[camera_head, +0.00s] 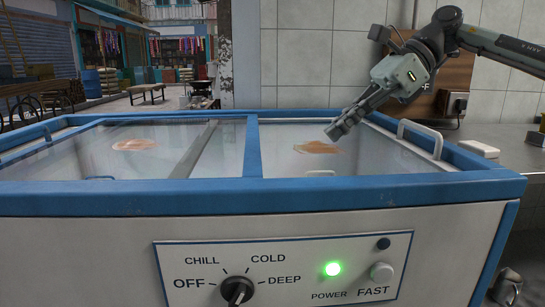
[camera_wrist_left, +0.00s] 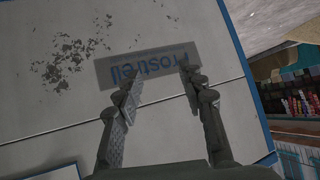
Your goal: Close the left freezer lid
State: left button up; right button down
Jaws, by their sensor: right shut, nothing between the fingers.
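The chest freezer (camera_head: 300,197) has a blue frame and a white front, with a blue divider (camera_head: 252,147) between its left and right halves. The left half shows a glass surface (camera_head: 80,152) crossed by a slanted grey bar (camera_head: 197,150); I cannot tell how far the left lid is shut. My right gripper (camera_head: 338,131) is shut and empty over the right half. My left gripper (camera_wrist_left: 160,86) is open and empty, its fingers spread before a scuffed white panel (camera_wrist_left: 165,25) with an upside-down blue-lettered label (camera_wrist_left: 148,65). It is outside the head view.
A white handle (camera_head: 420,136) stands at the freezer's right side. The front control panel (camera_head: 285,270) has a knob (camera_head: 237,291) and a lit green light (camera_head: 332,268). A counter (camera_head: 500,145) is at the right, and a tiled wall (camera_head: 300,60) is behind.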

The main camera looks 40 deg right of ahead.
jog(key=x, duration=0.5)
jog(key=shift+a+f, duration=0.25)
jog(key=shift+a, duration=0.05)
jog(key=p+x, duration=0.1)
jog(key=x, duration=0.2)
jog(key=shift+w+r, duration=0.1)
jog(key=w+a+p, duration=0.2)
jog(key=a, duration=0.1)
pick_arm(q)
jog(key=s+a+f+n+g+y, duration=0.1)
jog(key=s+a+f+g+y, duration=0.2)
jog(key=s+a+f+g, duration=0.4)
jog(key=s+a, duration=0.2)
jog(key=s, duration=0.1)
jog(key=shift+s+a, duration=0.35)
jog(key=shift+s, duration=0.05)
jog(key=shift+a, duration=0.1)
pick_arm(e)
jog(key=shift+a, duration=0.1)
